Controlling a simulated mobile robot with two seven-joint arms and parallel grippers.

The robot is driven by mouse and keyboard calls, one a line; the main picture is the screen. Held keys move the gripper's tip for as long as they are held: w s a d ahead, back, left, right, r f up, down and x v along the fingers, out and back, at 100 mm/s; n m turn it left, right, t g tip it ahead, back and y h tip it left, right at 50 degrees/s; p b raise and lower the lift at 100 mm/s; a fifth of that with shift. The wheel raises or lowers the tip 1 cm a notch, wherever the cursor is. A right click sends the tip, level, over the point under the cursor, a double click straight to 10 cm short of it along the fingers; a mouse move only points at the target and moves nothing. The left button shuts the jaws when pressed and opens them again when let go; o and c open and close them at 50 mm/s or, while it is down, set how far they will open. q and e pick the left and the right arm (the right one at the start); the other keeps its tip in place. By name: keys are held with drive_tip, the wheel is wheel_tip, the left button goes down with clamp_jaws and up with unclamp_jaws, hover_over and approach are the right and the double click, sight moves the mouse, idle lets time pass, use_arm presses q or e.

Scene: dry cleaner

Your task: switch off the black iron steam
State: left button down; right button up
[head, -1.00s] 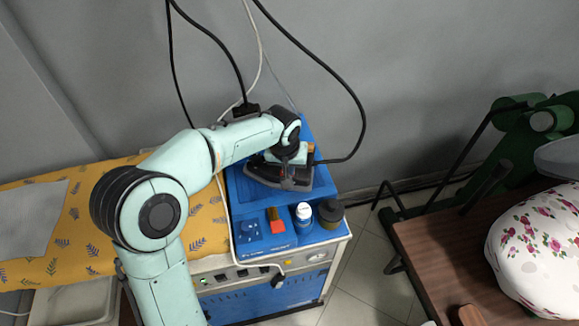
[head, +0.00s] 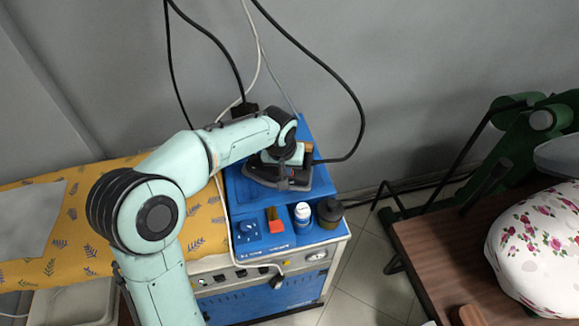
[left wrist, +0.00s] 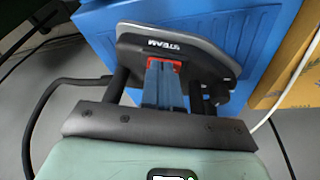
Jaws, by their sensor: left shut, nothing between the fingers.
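The black iron (head: 262,174) rests on the blue top of the steam station, beneath my left gripper (head: 284,181). In the left wrist view the dark iron (left wrist: 205,52) carries a white "STEAM" label. A red switch (left wrist: 178,62) shows beside the label. My left gripper (left wrist: 163,72) is shut and empty, with its fingertips at the red switch and covering part of it. I cannot tell whether they press it. My right gripper is not in view.
A black cable (head: 352,95) loops down to the iron. A yellow patterned ironing board (head: 100,200) lies left. A brown table (head: 440,260) stands right.

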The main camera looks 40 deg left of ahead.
use_arm(q)
drive_tip(key=shift+s+a, duration=0.25)
drive_tip(key=shift+a, duration=0.2)
drive_tip(key=r+p, duration=0.1)
drive_tip(key=r, duration=0.1)
drive_tip(key=r+p, duration=0.2)
drive_tip(key=shift+w+a+r, duration=0.1)
drive_tip(key=shift+a+r, duration=0.1)
drive_tip(key=shift+r, duration=0.05)
drive_tip(key=v, duration=0.9)
drive_tip(key=shift+s+r+p, duration=0.25)
drive_tip(key=shift+p, duration=0.05)
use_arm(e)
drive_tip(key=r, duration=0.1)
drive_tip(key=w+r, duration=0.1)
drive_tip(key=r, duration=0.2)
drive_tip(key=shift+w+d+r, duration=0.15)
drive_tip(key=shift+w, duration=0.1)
use_arm(q)
drive_tip(key=shift+d, duration=0.1)
